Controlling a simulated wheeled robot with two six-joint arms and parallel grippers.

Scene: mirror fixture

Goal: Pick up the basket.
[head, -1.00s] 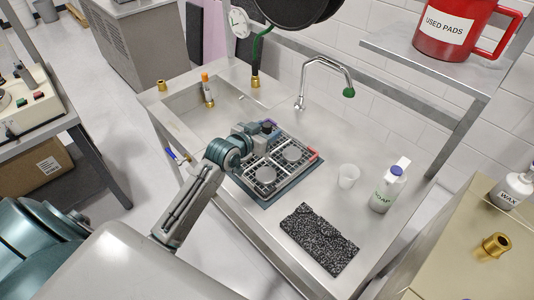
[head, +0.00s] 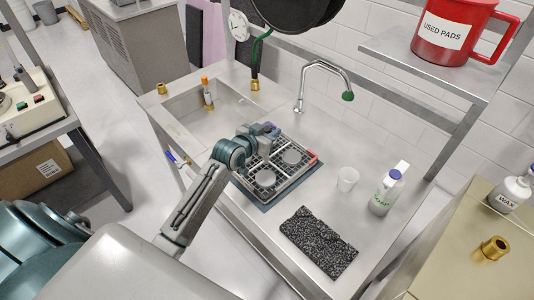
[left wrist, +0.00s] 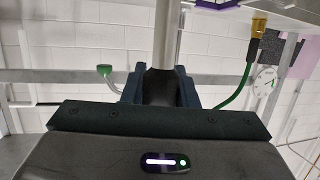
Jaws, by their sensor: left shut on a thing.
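The basket (head: 265,178), a dark grid frame with two round grey discs in it and a red piece on its right edge, sits on the blue-grey mat (head: 268,206) on the metal sink bench. My left gripper (head: 268,131) is over the basket's far left side and is shut on it. The arm hides part of that side. My right gripper is not in view.
The faucet (head: 322,62) arches behind. The sink basin (head: 205,112) is to the left, and a shelf with a red mug (head: 455,30) overhangs at upper right.

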